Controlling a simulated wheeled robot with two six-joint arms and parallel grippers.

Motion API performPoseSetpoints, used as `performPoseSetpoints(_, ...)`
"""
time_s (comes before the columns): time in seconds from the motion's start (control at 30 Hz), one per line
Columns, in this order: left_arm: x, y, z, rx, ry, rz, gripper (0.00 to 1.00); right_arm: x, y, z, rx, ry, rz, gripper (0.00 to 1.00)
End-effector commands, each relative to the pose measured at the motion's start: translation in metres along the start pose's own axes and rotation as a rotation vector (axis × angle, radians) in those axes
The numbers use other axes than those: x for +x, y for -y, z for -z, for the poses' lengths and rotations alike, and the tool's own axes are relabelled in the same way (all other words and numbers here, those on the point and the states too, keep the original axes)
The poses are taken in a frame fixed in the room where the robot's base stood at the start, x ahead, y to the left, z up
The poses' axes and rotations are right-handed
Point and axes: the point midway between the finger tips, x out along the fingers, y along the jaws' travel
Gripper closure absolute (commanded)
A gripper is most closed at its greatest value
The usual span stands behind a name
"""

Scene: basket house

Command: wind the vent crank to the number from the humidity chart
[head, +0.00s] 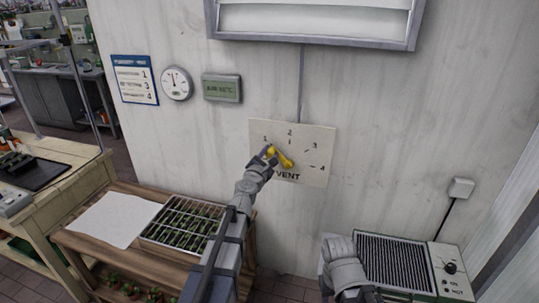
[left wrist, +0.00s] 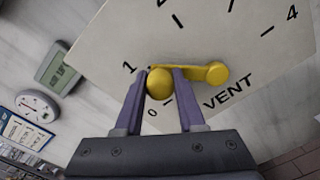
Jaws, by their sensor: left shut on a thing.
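The yellow vent crank (head: 285,159) is mounted on a pale VENT plate (head: 318,145) on the wall, with marks numbered 0 to 4. My left gripper (head: 268,153) is shut on the crank's round knob (left wrist: 159,84). The crank arm points from its hub (left wrist: 217,73) toward the left side of the dial, near the 1 mark. The 0 shows below the knob in the left wrist view. A blue-edged chart (head: 134,80) lists rows ending in 1, 3 and 4; its words are too small to read surely. My right gripper (head: 342,250) is low at the right, its jaws unclear.
A round gauge (head: 176,83) and a green display (head: 221,88), which seems to read AIR WET, hang beside the chart. A seedling tray (head: 150,233) and a white sheet (head: 113,220) lie on the wooden bench below. A heater (head: 447,262) stands at the lower right.

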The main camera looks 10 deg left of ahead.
Motion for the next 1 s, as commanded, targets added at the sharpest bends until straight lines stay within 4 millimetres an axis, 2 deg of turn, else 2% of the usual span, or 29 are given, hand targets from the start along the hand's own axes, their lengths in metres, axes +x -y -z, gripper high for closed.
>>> performPoseSetpoints(0.03,0.001,-0.001,0.000,-0.003,-0.001,-0.002,1.00,0.000,0.000,0.000,0.000,0.000,0.000,0.50)
performPoseSetpoints(0.07,0.001,-0.001,0.000,-0.003,-0.001,-0.002,0.60,0.000,0.000,0.000,0.000,0.000,0.000,0.50)
performPoseSetpoints(0.3,0.001,-0.001,0.000,-0.003,0.000,-0.001,0.33,0.000,0.000,0.000,0.000,0.000,0.000,0.50)
performPoseSetpoints(0.67,-0.003,0.000,0.000,-0.002,0.000,-0.001,0.32,0.000,0.000,0.000,0.000,0.000,0.000,0.50)
performPoseSetpoints(0.87,-0.025,0.000,0.000,-0.003,-0.001,-0.001,0.32,-0.001,0.000,0.000,0.000,0.000,0.000,0.50)
performPoseSetpoints(1.0,-0.048,0.000,0.000,-0.002,-0.001,-0.001,0.32,-0.002,0.000,0.000,0.000,0.000,0.000,0.50)
